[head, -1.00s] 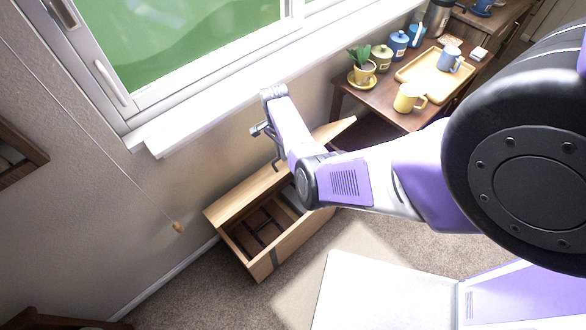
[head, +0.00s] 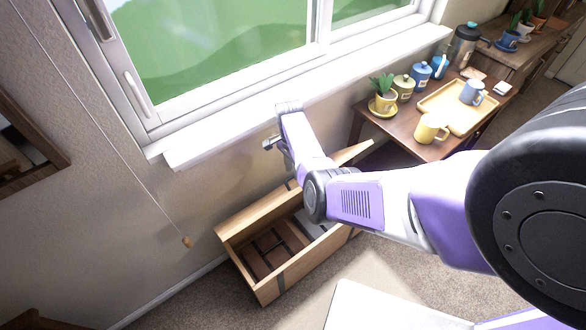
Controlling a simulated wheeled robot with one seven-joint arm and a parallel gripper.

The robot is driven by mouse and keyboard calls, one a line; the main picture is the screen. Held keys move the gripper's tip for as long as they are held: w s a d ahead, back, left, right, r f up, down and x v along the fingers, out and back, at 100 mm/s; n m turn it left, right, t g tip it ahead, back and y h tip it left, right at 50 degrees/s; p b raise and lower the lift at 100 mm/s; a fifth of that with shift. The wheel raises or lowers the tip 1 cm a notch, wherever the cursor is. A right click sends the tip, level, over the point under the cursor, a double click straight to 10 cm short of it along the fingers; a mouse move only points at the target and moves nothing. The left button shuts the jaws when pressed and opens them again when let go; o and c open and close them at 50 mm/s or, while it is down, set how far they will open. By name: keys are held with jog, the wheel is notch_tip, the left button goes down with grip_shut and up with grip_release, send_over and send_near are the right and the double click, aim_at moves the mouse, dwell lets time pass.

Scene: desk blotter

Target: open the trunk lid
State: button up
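The trunk (head: 302,268) is a light wooden box on the carpet against the wall below the window. Its lid (head: 257,210) stands raised along the wall side, and the inside of the box shows, with dark straps or bars across a brown floor. My gripper (head: 286,158) is at the far end of my arm, above the wall side of the trunk by the lid. My arm hides most of the gripper and the middle of the lid. I cannot tell whether its fingers touch the lid or how far apart they are.
A wooden table (head: 400,140) to the right holds a potted plant (head: 384,97), canisters, a yellow mug (head: 430,128) and a tray (head: 452,108). The window sill (head: 300,92) runs close behind my gripper. A cord with a wooden knob (head: 187,242) hangs left of the trunk.

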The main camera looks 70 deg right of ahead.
jog(key=shift+w+d+r, duration=0.1)
jog(key=shift+d+r, duration=0.05)
jog(key=shift+r, duration=0.15)
notch_tip(320, 180, up, 7)
jog(key=shift+w+r+p, duration=0.15)
jog(key=shift+r+p, duration=0.05)
jog(key=shift+p, duration=0.15)
dwell(0.4)
dwell(0.4)
